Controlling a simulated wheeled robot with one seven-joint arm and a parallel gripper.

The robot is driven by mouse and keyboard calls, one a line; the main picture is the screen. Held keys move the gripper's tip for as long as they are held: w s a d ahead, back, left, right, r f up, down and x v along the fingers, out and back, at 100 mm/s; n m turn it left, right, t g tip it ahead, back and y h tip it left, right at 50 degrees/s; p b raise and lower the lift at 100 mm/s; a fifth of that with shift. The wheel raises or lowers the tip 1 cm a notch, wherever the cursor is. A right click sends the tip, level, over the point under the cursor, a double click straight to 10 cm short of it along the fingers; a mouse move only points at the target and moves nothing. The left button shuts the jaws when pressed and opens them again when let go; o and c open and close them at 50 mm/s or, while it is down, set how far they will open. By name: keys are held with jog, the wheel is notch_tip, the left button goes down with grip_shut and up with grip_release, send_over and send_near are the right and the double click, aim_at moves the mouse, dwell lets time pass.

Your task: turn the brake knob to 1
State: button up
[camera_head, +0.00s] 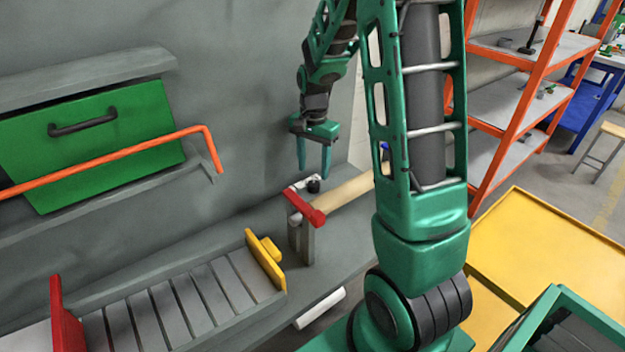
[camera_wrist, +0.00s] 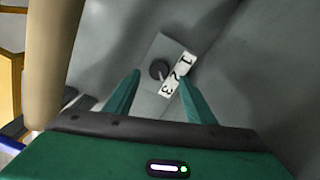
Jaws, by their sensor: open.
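The brake knob (camera_head: 313,186) is a small dark round knob on a grey ledge, below my gripper. In the wrist view the knob (camera_wrist: 158,69) sits on a light grey plate beside a white strip (camera_wrist: 179,74) marked 1, 2 and 3. A pale pointer line on the knob seems to point towards the 3. My gripper (camera_head: 313,171) points down above the knob, with its two green fingers apart and nothing between them. In the wrist view the gripper (camera_wrist: 159,78) has one finger on either side of the knob; contact is not visible.
A slatted conveyor (camera_head: 190,305) with a yellow end plate is at left. An orange rail (camera_head: 110,161) crosses a green drawer (camera_head: 90,140). Orange shelves (camera_head: 520,95) stand at right.

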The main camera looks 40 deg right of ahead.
aim_at(314, 182)
jog(key=shift+f, duration=2.65)
jog(key=shift+c, duration=0.6)
jog(key=c, duration=1)
jog(key=shift+o, duration=0.2)
jog(key=shift+d, duration=0.2)
jog(key=shift+o, duration=0.2)
jog(key=shift+a, duration=0.15)
